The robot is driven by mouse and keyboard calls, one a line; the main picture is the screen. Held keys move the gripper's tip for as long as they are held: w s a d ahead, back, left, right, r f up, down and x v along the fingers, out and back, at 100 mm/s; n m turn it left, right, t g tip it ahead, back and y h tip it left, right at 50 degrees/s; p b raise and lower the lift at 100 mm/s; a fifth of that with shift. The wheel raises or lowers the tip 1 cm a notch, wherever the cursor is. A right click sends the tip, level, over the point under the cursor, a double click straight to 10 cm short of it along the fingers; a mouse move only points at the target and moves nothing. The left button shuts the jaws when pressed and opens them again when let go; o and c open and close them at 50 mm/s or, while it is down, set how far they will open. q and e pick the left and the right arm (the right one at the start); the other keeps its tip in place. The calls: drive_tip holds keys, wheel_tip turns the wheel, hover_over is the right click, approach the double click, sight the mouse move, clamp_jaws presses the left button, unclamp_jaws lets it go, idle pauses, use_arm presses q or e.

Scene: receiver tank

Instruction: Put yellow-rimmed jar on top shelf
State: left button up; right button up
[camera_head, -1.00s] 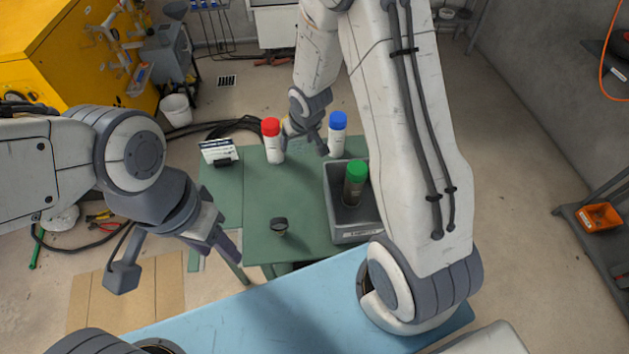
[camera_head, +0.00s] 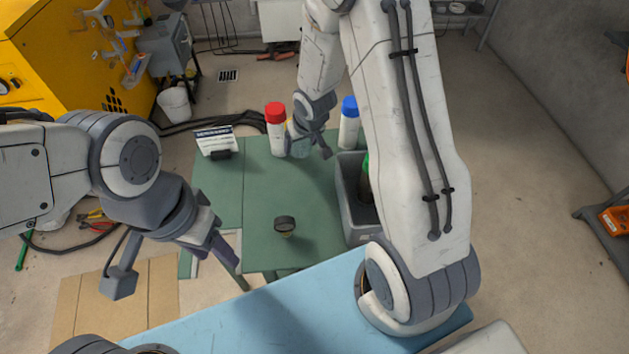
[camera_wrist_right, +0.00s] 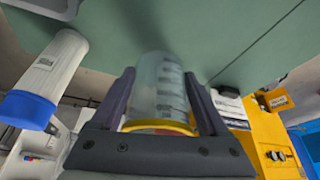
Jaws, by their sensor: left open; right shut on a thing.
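My right gripper (camera_wrist_right: 163,110) is shut on the clear yellow-rimmed jar (camera_wrist_right: 160,88), with a finger on each side. The jar's yellow rim is nearest the palm and its clear body points away, over green surface. In the head view my right gripper (camera_head: 306,143) is over the far part of the green table (camera_head: 262,190), between the red-capped and blue-capped bottles. The jar is a pale, partly hidden shape there. My left gripper (camera_head: 228,250) is open and empty, left of the table's near edge. I cannot make out the top shelf in these views.
A red-capped bottle (camera_head: 276,130) and a blue-capped bottle (camera_head: 348,123) flank the right gripper. A grey bin (camera_head: 357,225) is partly behind my right arm. The table's middle is clear.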

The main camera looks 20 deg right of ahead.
drive_tip(key=b, duration=0.2)
hover_over(300, 169)
drive_tip(key=s, duration=0.2)
drive_tip(key=f, duration=0.4)
drive_tip(key=shift+w+d, duration=0.1)
drive_tip(key=shift+w, duration=0.15)
drive_tip(key=shift+f+b, duration=0.3)
drive_tip(key=shift+f, duration=2)
use_arm(q)
wheel_tip(300, 169, down, 4)
drive_tip(key=shift+d+r, duration=0.1)
use_arm(e)
drive_tip(key=shift+f, duration=0.25)
drive_tip(key=o, duration=1.2)
drive_tip(key=shift+o, duration=0.2)
drive_tip(key=shift+r, duration=0.1)
